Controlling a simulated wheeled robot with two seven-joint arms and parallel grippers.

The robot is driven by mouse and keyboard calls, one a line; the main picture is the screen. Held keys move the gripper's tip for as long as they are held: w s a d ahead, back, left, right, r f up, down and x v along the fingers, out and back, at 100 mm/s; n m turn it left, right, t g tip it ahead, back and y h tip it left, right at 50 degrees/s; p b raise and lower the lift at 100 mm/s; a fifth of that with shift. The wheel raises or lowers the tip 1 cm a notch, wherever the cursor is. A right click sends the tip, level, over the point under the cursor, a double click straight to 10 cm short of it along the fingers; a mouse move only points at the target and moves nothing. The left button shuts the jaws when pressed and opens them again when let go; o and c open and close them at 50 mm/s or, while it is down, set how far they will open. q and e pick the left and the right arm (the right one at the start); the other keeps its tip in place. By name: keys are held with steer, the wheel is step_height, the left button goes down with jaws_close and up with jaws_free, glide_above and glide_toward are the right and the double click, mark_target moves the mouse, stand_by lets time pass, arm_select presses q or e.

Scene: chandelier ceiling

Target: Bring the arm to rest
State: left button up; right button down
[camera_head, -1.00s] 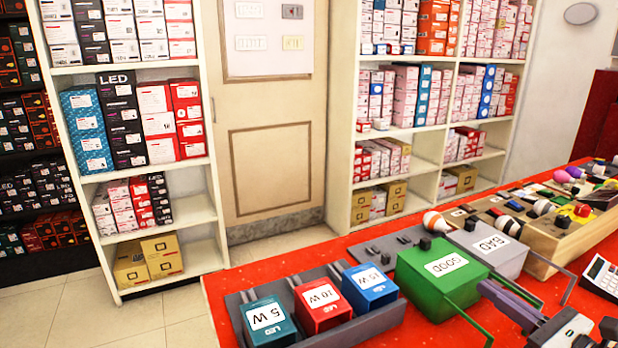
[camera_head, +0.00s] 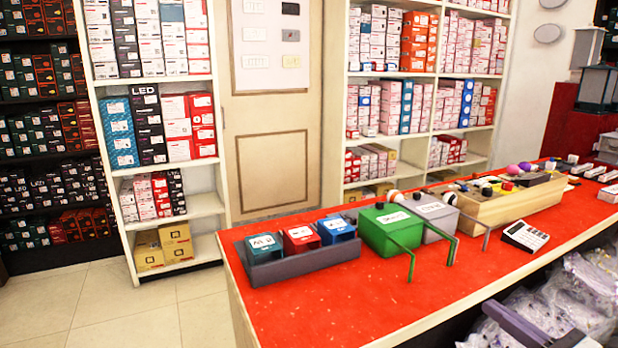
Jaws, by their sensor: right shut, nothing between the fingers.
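My left gripper is not in view.
The red counter (camera_head: 300,310) holds a dark tray (camera_head: 300,266) of three small boxes, a green box (camera_head: 392,240), a grey box (camera_head: 432,210), a wooden crate (camera_head: 510,203) and a calculator (camera_head: 525,236). Plastic bags (camera_head: 545,305) lie below its front edge. Stocked shelves stand behind.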

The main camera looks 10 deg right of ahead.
steer(key=s+a+f+m+g+h, duration=0.1)
steer(key=s+a+f+m, duration=0.2)
steer(key=f+m, duration=0.4)
steer(key=s+a+f+m+g+h, duration=0.2)
steer(key=s+a+f+m, duration=0.15)
steer(key=f+m, duration=0.4)
steer(key=s+a+f+m+g+h, duration=0.1)
steer(key=s+a+f+m, duration=0.15)
steer(key=f+m, duration=0.45)
steer(key=s+a+f+m+g, duration=0.1)
steer(key=s+a+f+m, duration=0.2)
steer(key=a+m, duration=0.2)
steer(key=s+a+f+m+g+y, duration=0.1)
steer(key=s+a+f+m+g, duration=0.1)
steer(key=a, duration=0.5)
steer(key=s+a+f+m+g, duration=0.1)
steer(key=s+a+f+m, duration=0.2)
steer(key=s+a+m, duration=0.2)
steer(key=a+m, duration=0.1)
steer(key=m, duration=0.1)
steer(key=shift+f+m+g+y, duration=0.3)
steer(key=shift+m+g+y, duration=0.05)
steer(key=shift+g+y, duration=0.05)
steer(key=shift+s, duration=0.1)
